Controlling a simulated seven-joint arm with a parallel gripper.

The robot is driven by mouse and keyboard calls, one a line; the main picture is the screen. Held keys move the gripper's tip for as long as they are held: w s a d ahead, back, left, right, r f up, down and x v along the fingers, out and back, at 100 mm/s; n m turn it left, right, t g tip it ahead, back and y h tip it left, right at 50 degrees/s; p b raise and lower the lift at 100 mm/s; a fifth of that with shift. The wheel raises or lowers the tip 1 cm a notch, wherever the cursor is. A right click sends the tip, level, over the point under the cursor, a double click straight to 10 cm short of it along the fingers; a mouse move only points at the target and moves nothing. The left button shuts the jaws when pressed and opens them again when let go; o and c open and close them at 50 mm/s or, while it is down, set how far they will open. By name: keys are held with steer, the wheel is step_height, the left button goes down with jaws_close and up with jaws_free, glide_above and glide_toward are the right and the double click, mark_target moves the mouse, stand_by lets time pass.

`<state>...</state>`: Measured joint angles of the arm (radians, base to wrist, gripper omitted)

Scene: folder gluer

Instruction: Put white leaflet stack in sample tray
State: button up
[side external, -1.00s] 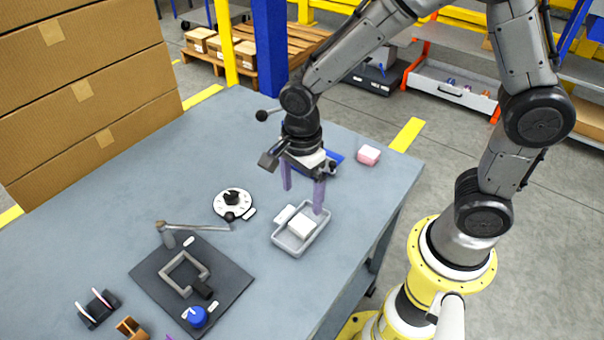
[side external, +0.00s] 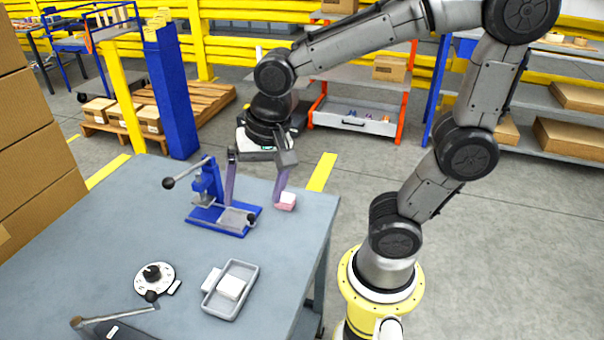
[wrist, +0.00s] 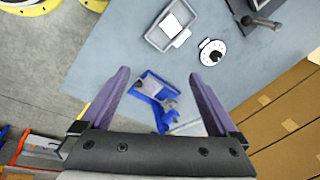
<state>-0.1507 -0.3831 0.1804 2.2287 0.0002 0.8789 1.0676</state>
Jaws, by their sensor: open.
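The white leaflet stack (side external: 231,287) lies inside the grey sample tray (side external: 217,310), on the tray's floor. In the wrist view the stack (wrist: 172,25) also shows within the walls of the tray (wrist: 149,39). My gripper (side external: 253,205) is open and empty, with its two purple fingers pointing down. It is well behind the tray, above the blue press at the table's far end. In the wrist view the open fingertips (wrist: 159,74) frame part of the press, with nothing between them.
The blue lever press (side external: 209,190) stands under my gripper. A white tab (side external: 211,280) adjoins the tray's left side. A white dial (side external: 154,277) is further left. Cardboard boxes (side external: 22,165) border the table's left.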

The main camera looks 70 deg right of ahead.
steer(key=s+d+r+n+t, duration=0.2)
steer(key=s+d+r+n, duration=0.1)
steer(key=s+n, duration=0.5)
steer(key=shift+d+n+t, duration=0.35)
steer(key=shift+n+t, duration=0.05)
steer(key=shift+n, duration=0.9)
